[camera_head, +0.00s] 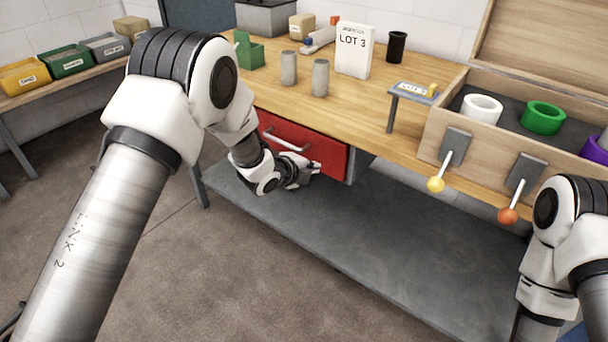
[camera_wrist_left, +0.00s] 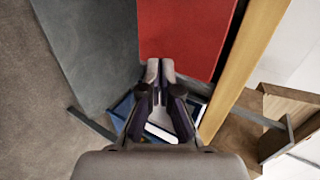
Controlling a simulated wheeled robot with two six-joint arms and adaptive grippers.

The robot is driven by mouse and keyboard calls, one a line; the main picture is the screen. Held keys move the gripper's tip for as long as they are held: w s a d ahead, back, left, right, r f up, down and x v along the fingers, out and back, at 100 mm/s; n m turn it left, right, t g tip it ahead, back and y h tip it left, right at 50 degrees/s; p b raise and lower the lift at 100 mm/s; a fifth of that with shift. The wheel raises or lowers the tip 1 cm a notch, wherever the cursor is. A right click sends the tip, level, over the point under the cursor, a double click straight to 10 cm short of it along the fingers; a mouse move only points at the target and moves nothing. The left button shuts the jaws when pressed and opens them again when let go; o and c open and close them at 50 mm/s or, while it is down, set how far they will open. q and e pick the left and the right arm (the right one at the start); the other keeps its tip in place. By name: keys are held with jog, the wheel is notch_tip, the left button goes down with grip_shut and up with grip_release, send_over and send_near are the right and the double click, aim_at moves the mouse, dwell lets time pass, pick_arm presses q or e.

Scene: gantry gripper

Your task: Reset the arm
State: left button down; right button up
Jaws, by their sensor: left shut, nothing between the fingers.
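My left arm comes in from the left in the head view and bends down in front of the workbench. My left gripper (camera_head: 312,170) is below and in front of the red drawer (camera_head: 322,152), which has a light bar handle (camera_head: 285,139). In the left wrist view the left gripper (camera_wrist_left: 160,68) is shut, with its fingertips together and nothing held. The red drawer front (camera_wrist_left: 190,35) lies just beyond the fingertips there. I cannot tell whether they touch. My right arm shows at the lower right of the head view; its gripper is out of the frame.
The wooden bench top (camera_head: 280,75) holds two grey cylinders, a LOT 3 card (camera_head: 354,50) and a black cup (camera_head: 396,46). A wooden box (camera_head: 440,125) with two levers stands right. A grey lower shelf (camera_head: 350,240) is clear. Bins (camera_head: 65,60) stand left.

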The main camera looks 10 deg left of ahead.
pick_arm(q)
jog(key=v, duration=0.7)
jog(key=s+a+f+n+g+y+p, duration=0.1)
jog(key=s+f+n+g+p, duration=0.25)
jog(key=s+f, duration=0.6)
jog(key=s+a+f+n+g+y+p, duration=0.1)
jog(key=s+a+f+n+g+p, duration=0.2)
jog(key=s+f, duration=0.65)
jog(key=s+a+n+g+y+p, duration=0.1)
jog(key=s+n+g, duration=0.1)
jog(key=s+n, duration=0.6)
jog(key=s+a+r+n+g+y+p, duration=0.1)
jog(key=s+a+n+g, duration=0.1)
jog(key=s+n, duration=0.6)
jog(key=s, duration=0.4)
jog(key=shift+n+g+y, duration=0.35)
jog(key=shift+y, duration=0.05)
pick_arm(e)
notch_tip(320, 180, up, 9)
jog(key=w, duration=0.1)
jog(key=shift+d+f, duration=0.15)
jog(key=shift+f, duration=0.05)
pick_arm(q)
jog(key=shift+a, duration=0.1)
